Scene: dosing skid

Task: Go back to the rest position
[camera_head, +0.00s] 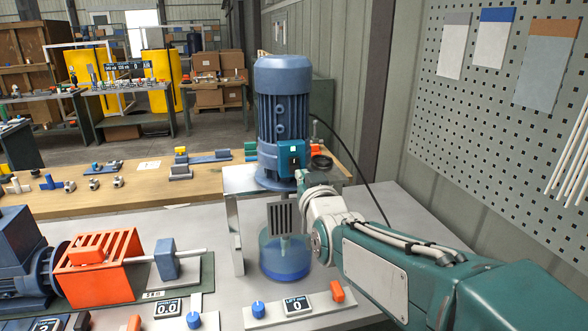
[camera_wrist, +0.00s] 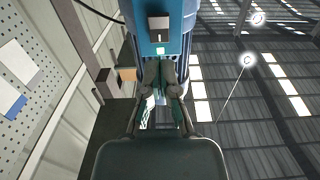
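A blue motor (camera_head: 283,100) stands upright above a blue round base (camera_head: 285,262) on the skid. My arm reaches in from the lower right in the head view. My gripper (camera_wrist: 161,68) has its two fingertips close together, with nothing seen between them. It is just in front of the switch box; whether it touches the box I cannot tell. In the head view my wrist partly hides the gripper.
An orange guard (camera_head: 100,265) and blue machinery stand at left. Small panels with a blue knob (camera_head: 258,309) and an orange switch (camera_head: 337,290) lie along the front. A black cable (camera_head: 362,170) hangs behind my arm. A perforated board (camera_head: 480,120) is at right.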

